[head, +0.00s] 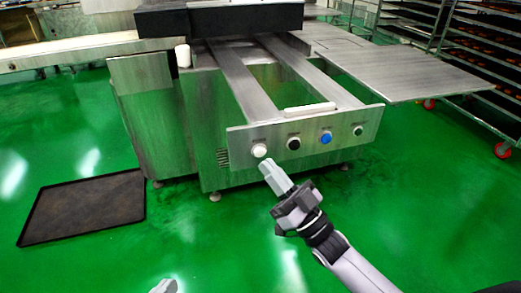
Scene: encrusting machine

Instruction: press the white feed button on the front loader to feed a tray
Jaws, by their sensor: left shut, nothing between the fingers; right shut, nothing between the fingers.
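The front loader's metal panel (228,142) carries a row of buttons. The white feed button (259,150) is at its left end. My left gripper (165,287) shows only as a pale tip at the bottom edge, shut, well away from the panel. No tray shows on the loader's rails (240,85).
A dark empty tray (85,207) lies on the green floor at the left. A metal side table (405,75) extends right of the loader. Wheeled racks (485,70) stand at the back right. The floor before the panel is clear.

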